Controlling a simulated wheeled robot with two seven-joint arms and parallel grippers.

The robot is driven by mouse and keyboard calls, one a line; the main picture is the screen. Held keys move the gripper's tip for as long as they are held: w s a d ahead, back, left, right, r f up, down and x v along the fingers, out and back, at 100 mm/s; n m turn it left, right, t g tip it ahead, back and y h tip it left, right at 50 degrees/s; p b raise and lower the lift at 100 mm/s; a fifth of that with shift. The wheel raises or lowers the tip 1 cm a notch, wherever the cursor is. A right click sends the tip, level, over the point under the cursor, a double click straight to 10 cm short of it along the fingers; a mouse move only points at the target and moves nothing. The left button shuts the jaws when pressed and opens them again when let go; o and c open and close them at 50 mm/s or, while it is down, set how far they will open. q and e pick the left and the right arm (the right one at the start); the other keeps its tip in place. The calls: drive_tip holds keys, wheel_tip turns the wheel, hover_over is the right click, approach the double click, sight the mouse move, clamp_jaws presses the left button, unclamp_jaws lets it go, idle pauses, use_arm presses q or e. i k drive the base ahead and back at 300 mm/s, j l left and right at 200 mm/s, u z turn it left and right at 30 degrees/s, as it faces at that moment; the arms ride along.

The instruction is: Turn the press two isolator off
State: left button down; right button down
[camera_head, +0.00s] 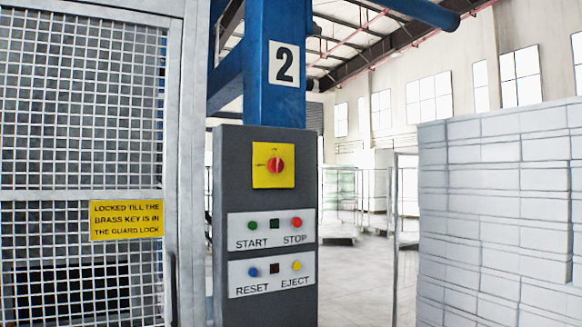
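The press two isolator is a red rotary knob (275,164) on a yellow square plate (260,180) at the top of a dark grey control panel (232,200). The knob's exact pointing direction is too small to tell. A white "2" sign (284,64) is on the blue column above the panel. Below the knob are a START/STOP plate (271,232) and a RESET/EJECT plate (273,272) with coloured buttons. Neither of my grippers shows in the head view.
A wire mesh guard (80,130) in a grey frame stands left of the panel, with a yellow notice (126,219) on it. A tall stack of white blocks (500,220) stands at the right. Wire cages (340,200) stand behind. Floor (355,280) shows clear between panel and stack.

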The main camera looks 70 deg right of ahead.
sight(275, 165)
drive_tip(key=z, duration=2.25)
